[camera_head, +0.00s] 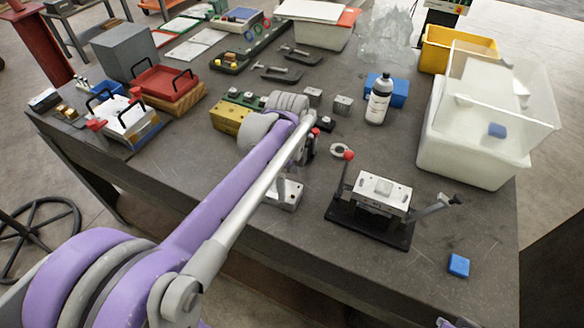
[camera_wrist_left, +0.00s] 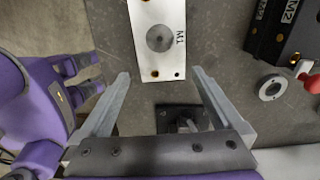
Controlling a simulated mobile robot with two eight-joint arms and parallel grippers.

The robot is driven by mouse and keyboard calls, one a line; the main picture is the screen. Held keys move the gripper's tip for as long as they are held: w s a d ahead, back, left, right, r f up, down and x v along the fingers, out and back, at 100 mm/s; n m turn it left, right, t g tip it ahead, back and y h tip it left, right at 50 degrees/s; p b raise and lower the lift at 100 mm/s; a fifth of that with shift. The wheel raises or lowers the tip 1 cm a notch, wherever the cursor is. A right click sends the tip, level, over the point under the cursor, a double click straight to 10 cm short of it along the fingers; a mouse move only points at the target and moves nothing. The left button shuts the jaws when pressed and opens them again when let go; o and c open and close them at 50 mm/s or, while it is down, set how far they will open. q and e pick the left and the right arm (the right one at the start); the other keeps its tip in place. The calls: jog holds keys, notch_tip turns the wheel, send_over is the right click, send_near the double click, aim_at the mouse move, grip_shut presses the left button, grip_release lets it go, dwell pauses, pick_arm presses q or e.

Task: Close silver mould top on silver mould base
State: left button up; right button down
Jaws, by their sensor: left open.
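A silver mould plate marked M1 (camera_wrist_left: 160,38) shows in the left wrist view, with a round recess and small holes. My left gripper (camera_wrist_left: 158,75) is open around the plate's near end, with a finger to each side; nothing is visibly gripped. In the head view a silver block (camera_head: 287,196) stands on the table, partly hidden by my left arm. A second silver block (camera_head: 383,190) sits on a black clamp fixture (camera_head: 370,226) to its right. I cannot tell which silver piece is the top and which the base.
A red-knobbed lever (camera_head: 348,156) stands up beside the fixture, near a metal ring (camera_head: 340,150). A white bottle (camera_head: 379,101) and a clear bin (camera_head: 478,135) stand behind and right. A blue block (camera_head: 459,265) lies at the front right, with bare table around it.

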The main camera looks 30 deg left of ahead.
aim_at(290, 192)
pick_arm(q)
jog(key=f, duration=0.4)
jog(key=shift+w+f, duration=0.2)
jog(key=shift+f, duration=0.9)
pick_arm(e)
jog(key=shift+w+f, duration=0.1)
jog(key=shift+f, duration=0.2)
pick_arm(q)
grip_shut()
jog(key=shift+r, duration=0.2)
pick_arm(e)
jog(key=shift+r, duration=0.15)
